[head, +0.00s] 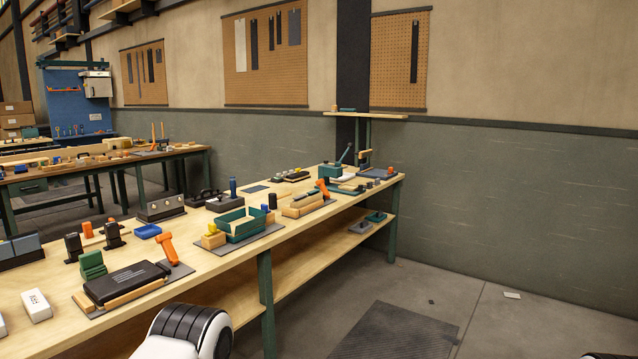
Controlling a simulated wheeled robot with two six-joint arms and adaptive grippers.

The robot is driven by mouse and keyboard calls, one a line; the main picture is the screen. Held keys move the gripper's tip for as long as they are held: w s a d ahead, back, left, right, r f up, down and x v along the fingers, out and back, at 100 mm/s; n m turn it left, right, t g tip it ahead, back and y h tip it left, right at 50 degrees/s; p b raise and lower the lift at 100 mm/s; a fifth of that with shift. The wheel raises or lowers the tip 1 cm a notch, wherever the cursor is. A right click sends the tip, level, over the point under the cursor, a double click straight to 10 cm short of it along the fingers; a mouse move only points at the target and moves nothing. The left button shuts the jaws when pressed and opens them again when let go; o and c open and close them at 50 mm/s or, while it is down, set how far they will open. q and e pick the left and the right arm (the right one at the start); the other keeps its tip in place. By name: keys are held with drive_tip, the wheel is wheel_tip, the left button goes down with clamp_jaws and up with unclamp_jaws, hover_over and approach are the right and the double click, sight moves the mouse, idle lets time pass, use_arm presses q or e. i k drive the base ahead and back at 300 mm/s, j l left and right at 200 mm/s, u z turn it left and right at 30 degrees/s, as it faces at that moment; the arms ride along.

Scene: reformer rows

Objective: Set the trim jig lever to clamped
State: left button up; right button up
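I cannot tell for sure which fixture is the trim jig. On the long bench, a near fixture has a dark block (125,282) with wooden strips on a grey plate, and an orange lever (167,249) that leans up beside it. Farther along, a wooden fixture (303,205) on a dark plate has a second orange lever (322,187), also leaning up. At the far end stands a teal device (331,171) with a thin dark lever raised. Neither gripper is in view; only a white and black part of my arm shows at the bottom, in front of the bench.
The wooden bench (220,262) runs from lower left to the far wall. A green tray (240,226), a grey box with knobs (161,208) and a blue dish (148,231) stand on it. The floor right of the bench is open, with a dark mat (400,335).

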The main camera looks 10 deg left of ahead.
sight(320, 182)
drive_tip(key=i, duration=2.25)
drive_tip(key=i+j, duration=0.15)
drive_tip(key=i, duration=2.05)
